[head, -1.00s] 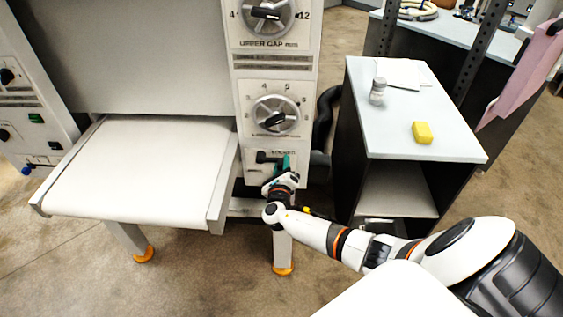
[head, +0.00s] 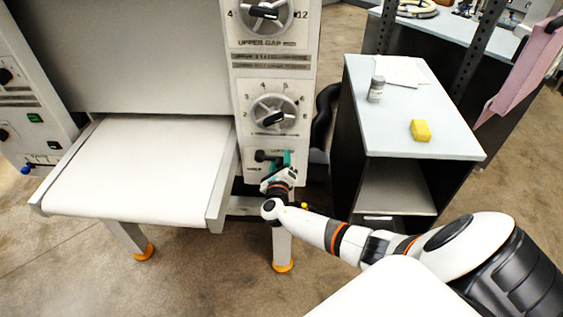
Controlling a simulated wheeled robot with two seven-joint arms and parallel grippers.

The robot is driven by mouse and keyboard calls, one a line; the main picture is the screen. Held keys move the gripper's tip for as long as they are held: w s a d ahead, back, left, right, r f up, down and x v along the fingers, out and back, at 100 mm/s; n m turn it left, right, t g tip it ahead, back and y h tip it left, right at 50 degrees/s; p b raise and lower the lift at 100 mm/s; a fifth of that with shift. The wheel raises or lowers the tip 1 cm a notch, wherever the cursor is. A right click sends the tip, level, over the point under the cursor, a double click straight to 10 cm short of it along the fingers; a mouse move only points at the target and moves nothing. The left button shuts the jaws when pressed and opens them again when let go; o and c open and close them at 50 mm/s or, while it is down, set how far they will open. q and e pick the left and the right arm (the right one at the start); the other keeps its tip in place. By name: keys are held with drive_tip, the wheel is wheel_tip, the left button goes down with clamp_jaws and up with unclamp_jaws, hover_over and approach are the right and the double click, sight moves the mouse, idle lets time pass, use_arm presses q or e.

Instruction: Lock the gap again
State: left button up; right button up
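The roller sheeter's control column (head: 246,150) carries an upper gap dial (head: 264,12) at the top and a second dial (head: 273,117) below it. Under them is a small panel with a dark lock lever (head: 264,156). My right gripper (head: 278,166) is at this panel, just right of and below the lever's dark knob. Teal parts show at its fingertips, close to the lever. Its wrist hides the lower panel, and I cannot tell whether the fingers touch or grip the lever. My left gripper is not in view.
A white conveyor bed (head: 140,165) extends left of the column. A grey-topped cabinet (head: 400,110) stands to the right, bearing a yellow sponge (head: 420,130), a small jar (head: 376,89) and paper (head: 401,72). A narrow floor gap separates column and cabinet.

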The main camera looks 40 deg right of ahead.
drive_tip(key=shift+a, duration=0.15)
drive_tip(key=shift+s+a, duration=0.1)
drive_tip(key=b+v, duration=0.1)
drive_tip(key=v, duration=1)
drive_tip(key=shift+s, duration=0.3)
drive_tip(key=shift+a, duration=0.1)
